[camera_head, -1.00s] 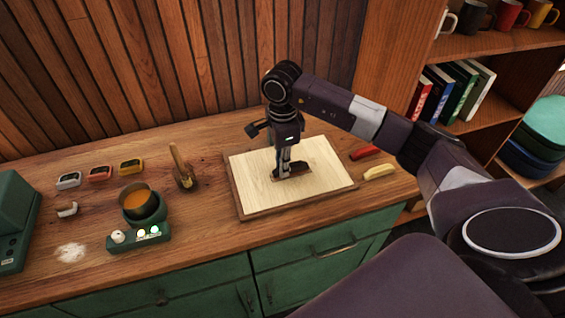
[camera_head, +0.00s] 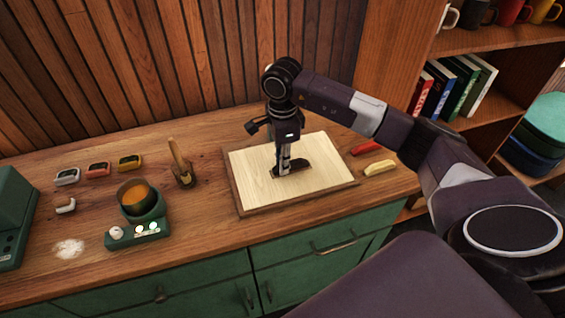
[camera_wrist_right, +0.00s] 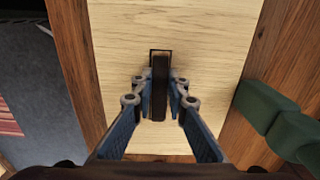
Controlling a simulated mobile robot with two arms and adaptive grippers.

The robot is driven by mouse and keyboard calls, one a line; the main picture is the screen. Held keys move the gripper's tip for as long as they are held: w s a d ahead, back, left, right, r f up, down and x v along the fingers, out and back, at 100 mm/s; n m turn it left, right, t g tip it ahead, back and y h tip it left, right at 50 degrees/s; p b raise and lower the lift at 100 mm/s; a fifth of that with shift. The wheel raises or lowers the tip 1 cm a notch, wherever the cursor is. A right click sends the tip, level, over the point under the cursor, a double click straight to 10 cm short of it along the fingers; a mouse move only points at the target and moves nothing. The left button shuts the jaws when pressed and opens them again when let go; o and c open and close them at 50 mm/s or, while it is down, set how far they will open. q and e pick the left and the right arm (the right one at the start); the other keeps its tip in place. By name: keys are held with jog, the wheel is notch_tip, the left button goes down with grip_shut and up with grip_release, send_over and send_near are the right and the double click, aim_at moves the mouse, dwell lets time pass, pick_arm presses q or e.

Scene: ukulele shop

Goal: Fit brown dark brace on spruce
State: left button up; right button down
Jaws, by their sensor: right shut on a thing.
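The pale spruce board (camera_head: 325,150) lies flat on the workbench in the head view. My right gripper (camera_head: 285,170) points straight down over its middle, shut on the dark brown brace (camera_head: 300,166). In the right wrist view the brace (camera_wrist_right: 159,82) stands narrow between the fingertips (camera_wrist_right: 160,98) over the spruce (camera_wrist_right: 215,60). A dark rectangular outline (camera_wrist_right: 160,50) on the spruce shows around the brace's far end, and the brace looks in line with it. I cannot tell whether the brace touches the board. My left gripper is not in view.
A red bar (camera_head: 365,147) and a cream bar (camera_head: 380,167) lie right of the board. A dark green blocky thing (camera_wrist_right: 275,120) shows beside the board.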

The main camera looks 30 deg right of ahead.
jog(key=c, duration=1.5)
grip_release()
jog(key=shift+c, duration=0.2)
jog(key=shift+r+p, duration=1.9)
jog(key=shift+r, duration=1.65)
